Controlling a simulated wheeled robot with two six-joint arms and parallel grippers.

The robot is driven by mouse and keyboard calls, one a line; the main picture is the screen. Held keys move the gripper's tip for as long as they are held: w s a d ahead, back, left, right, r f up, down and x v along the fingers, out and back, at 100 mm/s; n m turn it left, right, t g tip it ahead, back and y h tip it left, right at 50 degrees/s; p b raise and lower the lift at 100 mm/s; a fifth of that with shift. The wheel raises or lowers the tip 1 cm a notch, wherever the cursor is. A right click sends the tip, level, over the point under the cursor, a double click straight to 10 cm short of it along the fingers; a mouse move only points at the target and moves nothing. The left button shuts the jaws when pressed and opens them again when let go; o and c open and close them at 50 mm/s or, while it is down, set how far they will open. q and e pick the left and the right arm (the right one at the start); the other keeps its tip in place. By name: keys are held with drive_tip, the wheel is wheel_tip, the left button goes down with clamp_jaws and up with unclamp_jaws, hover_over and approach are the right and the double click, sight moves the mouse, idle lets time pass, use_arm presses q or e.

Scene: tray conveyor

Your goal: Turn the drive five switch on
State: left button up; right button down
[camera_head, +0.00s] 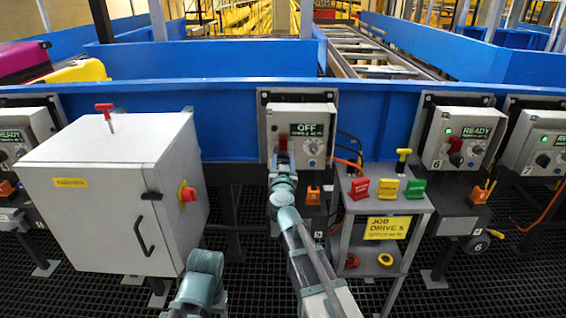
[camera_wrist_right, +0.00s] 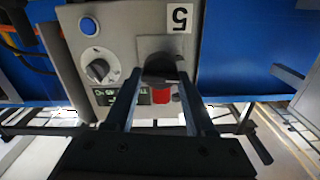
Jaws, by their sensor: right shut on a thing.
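The drive five switch box (camera_head: 298,132) is a grey panel on the blue conveyor side, and its display (camera_head: 307,130) reads OFF. Its switch has a red part (camera_head: 283,143) and a black part. In the right wrist view, which is upside down, the switch's black part (camera_wrist_right: 160,68) and red part (camera_wrist_right: 161,95) lie between my fingers, below a plate marked 5 (camera_wrist_right: 180,18). My right gripper (camera_head: 282,160) is shut on the switch, and its fingers also show in the right wrist view (camera_wrist_right: 160,76). My left arm shows at the bottom; its gripper is out of view.
A large grey cabinet (camera_head: 95,200) with a red knob stands left. A small stand (camera_head: 387,208) labelled for drive 5 holds red, yellow and green tags close right of my right arm. Other switch boxes (camera_head: 464,135) reading READY flank the row. Grating covers the floor.

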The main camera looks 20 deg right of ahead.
drive_tip(key=m, duration=0.4)
drive_tip(key=shift+d+m, duration=0.1)
drive_tip(key=shift+m, duration=0.2)
drive_tip(key=m, duration=0.3)
drive_tip(key=shift+m, duration=0.3)
drive_tip(key=m, duration=0.4)
drive_tip(key=shift+f, duration=0.15)
drive_tip(key=shift+d+m, duration=0.1)
drive_tip(key=shift+m, duration=2)
drive_tip(key=shift+c, duration=1.3)
unclamp_jaws()
drive_tip(key=shift+s+f, duration=0.1)
drive_tip(key=shift+s, duration=0.05)
